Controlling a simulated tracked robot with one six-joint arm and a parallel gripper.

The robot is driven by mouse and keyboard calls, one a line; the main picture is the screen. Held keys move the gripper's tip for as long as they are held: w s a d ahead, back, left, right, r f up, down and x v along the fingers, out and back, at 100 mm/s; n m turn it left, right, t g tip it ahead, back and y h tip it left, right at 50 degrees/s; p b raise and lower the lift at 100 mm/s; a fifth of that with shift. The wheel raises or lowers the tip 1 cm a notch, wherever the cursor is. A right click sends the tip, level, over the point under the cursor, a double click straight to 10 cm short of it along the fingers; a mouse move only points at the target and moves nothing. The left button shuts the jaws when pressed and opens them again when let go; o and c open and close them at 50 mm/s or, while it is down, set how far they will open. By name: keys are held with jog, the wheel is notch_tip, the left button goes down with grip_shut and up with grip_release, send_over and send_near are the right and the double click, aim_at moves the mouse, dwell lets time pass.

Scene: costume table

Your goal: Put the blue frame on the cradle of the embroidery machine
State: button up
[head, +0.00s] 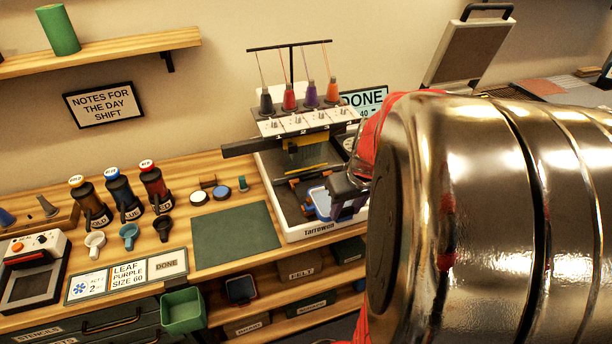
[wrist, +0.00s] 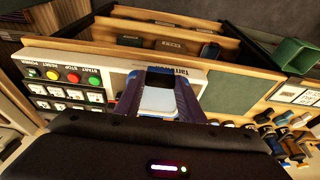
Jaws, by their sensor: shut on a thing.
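The embroidery machine (head: 301,127), marked Tarrowell, stands on the table with several coloured thread cones on top. My gripper (head: 343,197) is at its front right, over the white machine base. It is shut on the blue frame (head: 321,204), which shows as a small blue rim with a pale middle. In the wrist view the blue frame (wrist: 159,101) lies between the two fingers of my gripper (wrist: 160,88), with a dark block just beyond it. The cradle is partly hidden by the gripper and frame; I cannot tell whether the frame touches it.
A green mat (head: 235,236) lies left of the machine. Several bottles, small cups and a card strip (head: 128,275) are further left. A green bin (head: 183,311) is at the table's front. A button panel (wrist: 62,82) shows in the wrist view. My arm hides the right side.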

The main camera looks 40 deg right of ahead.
jog(key=shift+w+f, duration=0.1)
jog(key=shift+w+d+f, duration=0.3)
jog(key=shift+w+f, duration=0.15)
jog(key=shift+w, duration=0.45)
jog(key=shift+w+d+f, duration=0.25)
jog(key=shift+w+f, duration=0.15)
jog(key=shift+w, duration=0.55)
jog(key=shift+w+d+f, duration=0.3)
jog(key=shift+w+f, duration=0.15)
jog(key=shift+w, duration=0.45)
jog(key=shift+s+r, duration=0.1)
jog(key=shift+w+d+f, duration=0.2)
jog(key=shift+w, duration=0.45)
jog(key=shift+w+d+f, duration=0.15)
jog(key=shift+w, duration=0.55)
jog(key=shift+w+d+f, duration=0.2)
jog(key=shift+w, duration=0.45)
jog(key=shift+f, duration=1.05)
dwell(0.8)
jog(key=o, duration=1.1)
jog(key=shift+c, duration=0.2)
